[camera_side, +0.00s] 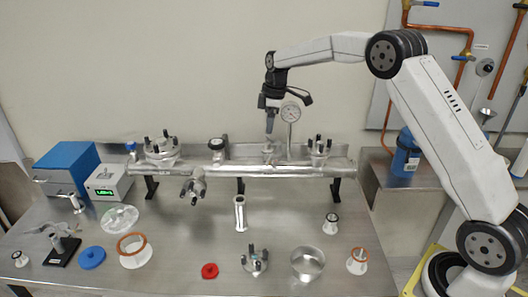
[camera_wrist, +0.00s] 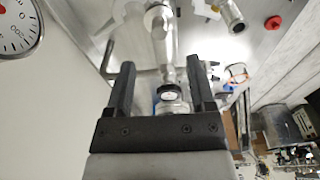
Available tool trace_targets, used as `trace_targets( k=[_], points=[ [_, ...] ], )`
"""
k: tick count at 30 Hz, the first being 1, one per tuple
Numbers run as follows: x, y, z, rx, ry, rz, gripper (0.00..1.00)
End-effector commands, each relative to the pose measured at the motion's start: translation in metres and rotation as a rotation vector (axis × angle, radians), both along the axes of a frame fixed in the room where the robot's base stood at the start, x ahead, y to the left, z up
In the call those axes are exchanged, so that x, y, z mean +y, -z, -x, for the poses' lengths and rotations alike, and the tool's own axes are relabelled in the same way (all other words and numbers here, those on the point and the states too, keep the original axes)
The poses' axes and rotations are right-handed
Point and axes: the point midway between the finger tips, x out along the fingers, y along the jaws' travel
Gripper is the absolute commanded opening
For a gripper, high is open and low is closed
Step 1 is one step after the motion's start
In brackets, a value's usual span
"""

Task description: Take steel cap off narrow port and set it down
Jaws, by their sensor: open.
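My gripper (camera_side: 269,133) hangs from above over the middle of the horizontal steel manifold (camera_side: 230,170), beside the dial gauge. Its two dark fingers stand apart with a gap between them, as the wrist view shows (camera_wrist: 161,75). Small steel fittings (camera_side: 268,149) sit on the manifold just below the fingertips. I cannot tell the steel cap from the narrow port there. In the wrist view a shiny steel fitting (camera_wrist: 158,20) lies beyond the fingertips, roughly in line with the gap. Nothing is visibly gripped.
The white dial gauge (camera_side: 290,112) stands close to the right of my gripper. Clamped ports stand at the manifold's left (camera_side: 161,148) and right (camera_side: 318,148). A red cap (camera_side: 209,271), blue cap (camera_side: 92,257) and glass dish (camera_side: 307,263) lie in front.

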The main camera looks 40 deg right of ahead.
Motion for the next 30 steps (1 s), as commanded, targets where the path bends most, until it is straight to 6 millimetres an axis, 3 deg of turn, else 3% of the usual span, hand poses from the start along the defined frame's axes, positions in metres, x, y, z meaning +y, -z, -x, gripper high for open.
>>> trace_targets(
  k=[4,14,30],
  points=[
    [0.001,0.013,-0.001,0.002,0.000,-0.001,0.70],
    [0.002,0.020,-0.001,0.001,0.000,0.000,0.70],
    [0.004,0.067,-0.003,0.000,0.000,0.001,0.70]
  ],
)
